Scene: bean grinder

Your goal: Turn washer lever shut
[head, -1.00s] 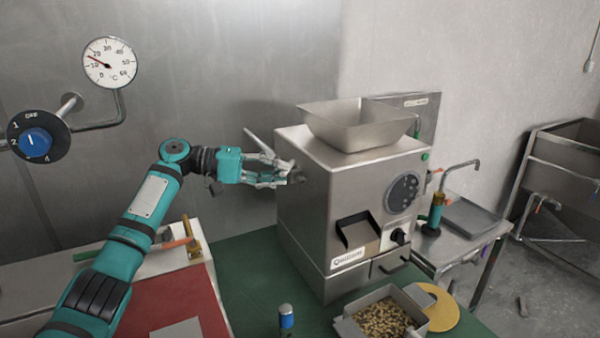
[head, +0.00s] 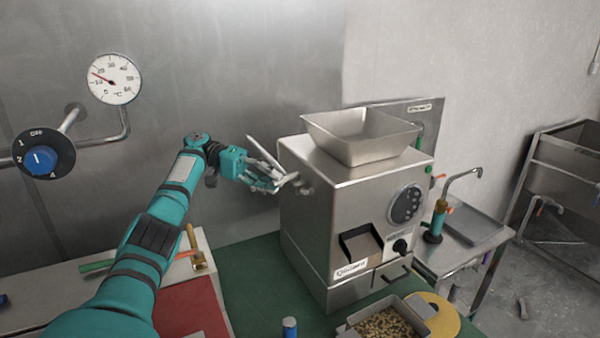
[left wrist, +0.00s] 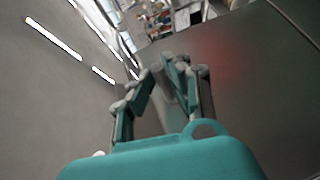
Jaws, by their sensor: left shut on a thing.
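My left gripper (head: 277,182) is at the upper left side of the steel grinder (head: 320,215). It is shut on a grey bar that looks like a lever; the fingers hide much of it. The left wrist view shows the fingers (left wrist: 163,75) close together, with a grey bar (left wrist: 170,108) between them. In the head view a pale grey rod (head: 262,152) slants up and left from the fingers; I cannot tell whether it is the lever or a finger part. My right gripper is not in view.
A steel hopper (head: 362,135) tops the grinder. A tray of beans (head: 388,325) stands in front of it on the green surface (head: 250,285). A brass valve with an orange handle (head: 197,258) is at the left. A steel sink (head: 555,175) stands at the far right.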

